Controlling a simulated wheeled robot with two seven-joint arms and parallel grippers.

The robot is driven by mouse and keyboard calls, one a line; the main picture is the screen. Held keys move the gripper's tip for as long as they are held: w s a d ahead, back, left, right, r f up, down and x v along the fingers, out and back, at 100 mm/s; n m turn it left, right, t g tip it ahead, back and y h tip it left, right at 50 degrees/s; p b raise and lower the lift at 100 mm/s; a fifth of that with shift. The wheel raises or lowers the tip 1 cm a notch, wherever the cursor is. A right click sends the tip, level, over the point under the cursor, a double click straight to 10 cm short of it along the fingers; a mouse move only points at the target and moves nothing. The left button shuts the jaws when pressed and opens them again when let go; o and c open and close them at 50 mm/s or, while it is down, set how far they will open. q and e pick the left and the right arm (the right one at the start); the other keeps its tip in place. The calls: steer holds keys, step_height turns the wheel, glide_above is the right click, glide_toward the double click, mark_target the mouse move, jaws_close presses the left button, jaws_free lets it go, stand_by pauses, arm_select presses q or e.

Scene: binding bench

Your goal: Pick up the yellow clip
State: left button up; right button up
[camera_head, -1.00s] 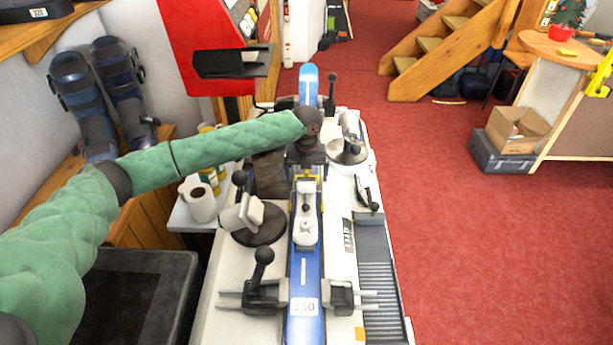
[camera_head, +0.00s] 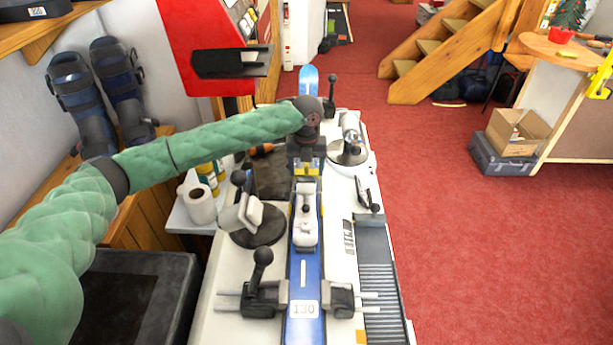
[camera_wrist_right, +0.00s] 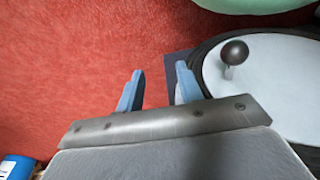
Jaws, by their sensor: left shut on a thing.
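The yellow clip (camera_head: 319,167) shows only in part, as yellow patches under my left gripper above the blue ski (camera_head: 303,268). My left gripper (camera_head: 307,168) is over the ski, just beyond the white-grey binding piece (camera_head: 306,214), and is shut on the clip. The gripper body and wrist hide most of the clip. I cannot tell how far the clip is above the ski. My right gripper (camera_wrist_right: 160,70) is in the right wrist view, with its two blue fingers apart and nothing between them.
The ski lies along the white bench (camera_head: 229,270), held by a dark clamp (camera_head: 263,297). A black-knobbed vise (camera_head: 258,223), a paper roll (camera_head: 201,204) and an orange-handled tool (camera_head: 261,149) are left of it. Red floor (camera_head: 480,250) is open at right.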

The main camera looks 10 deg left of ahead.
arm_select(q)
steer(key=shift+d+r+b, duration=0.1)
steer(key=shift+r+b, duration=0.25)
steer(key=shift+r, duration=0.3)
steer(key=d+r+p, duration=0.1)
steer(key=d+r, duration=1)
steer(key=r, duration=0.2)
steer(key=shift+w+d+p, duration=0.2)
steer(key=shift+w+p, duration=0.05)
steer(key=shift+p, duration=0.15)
arm_select(e)
steer(key=w+a+r, duration=0.1)
steer(key=w+r, duration=0.1)
steer(key=r, duration=0.8)
steer(key=w+a+r, duration=0.1)
steer(key=a+r, duration=0.1)
steer(key=r, duration=0.8)
steer(key=shift+w+r, duration=0.2)
steer(key=shift+w, duration=0.15)
steer(key=shift+f, duration=0.1)
